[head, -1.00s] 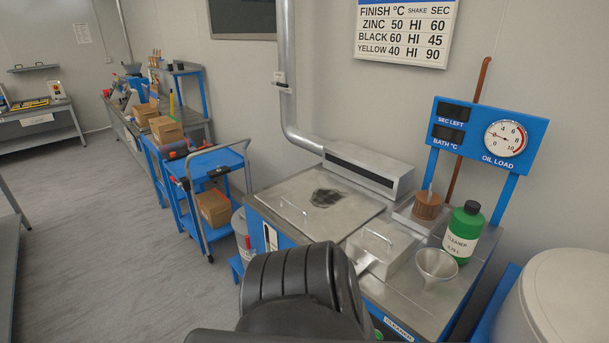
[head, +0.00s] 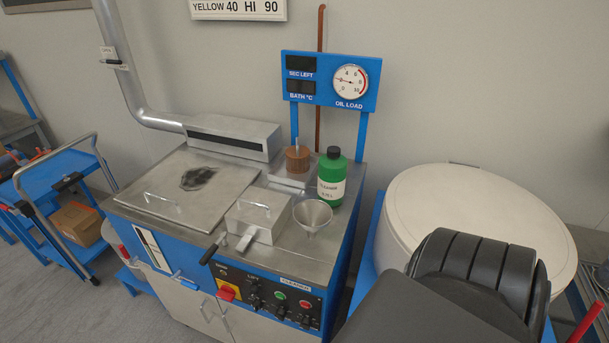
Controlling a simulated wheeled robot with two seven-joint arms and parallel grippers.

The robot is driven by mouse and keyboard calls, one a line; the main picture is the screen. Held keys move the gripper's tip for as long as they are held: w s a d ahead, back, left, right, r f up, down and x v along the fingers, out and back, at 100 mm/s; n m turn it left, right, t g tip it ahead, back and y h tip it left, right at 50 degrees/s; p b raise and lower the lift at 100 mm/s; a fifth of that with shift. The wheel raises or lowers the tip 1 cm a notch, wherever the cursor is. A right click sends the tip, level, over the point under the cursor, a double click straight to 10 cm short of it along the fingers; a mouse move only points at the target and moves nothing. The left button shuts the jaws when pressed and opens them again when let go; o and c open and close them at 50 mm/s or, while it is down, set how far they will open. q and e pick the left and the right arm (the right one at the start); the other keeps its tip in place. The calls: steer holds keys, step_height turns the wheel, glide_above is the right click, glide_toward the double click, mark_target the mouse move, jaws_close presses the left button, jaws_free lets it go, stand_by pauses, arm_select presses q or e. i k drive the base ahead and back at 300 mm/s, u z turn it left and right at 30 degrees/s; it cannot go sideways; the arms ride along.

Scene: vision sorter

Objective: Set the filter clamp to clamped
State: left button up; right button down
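The washing machine (head: 330,225) has a steel top and a blue front. A brown ribbed round part (head: 297,158) with a thin upright pin stands on a raised steel block at its back right; it may be the filter. A lever with a black grip (head: 209,254) sticks out at the front edge beside that lid. No part is labelled as the filter clamp, so I cannot tell which it is or how it is set. Neither gripper shows; only a black ribbed part of my arm is visible at lower right.
A green cleaner bottle (head: 332,178) and a steel funnel (head: 312,216) stand on the machine's right side. A large pale drum (head: 440,200) stands to the right. A blue cart (head: 60,175) is at left. The control panel (head: 268,296) faces front.

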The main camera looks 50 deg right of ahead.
mark_target(213, 249)
steer(key=z, duration=0.85)
steer(key=k, duration=0.5)
steer(key=u, duration=1.65)
steer(key=i, duration=1.35)
steer(key=z, duration=2.05)
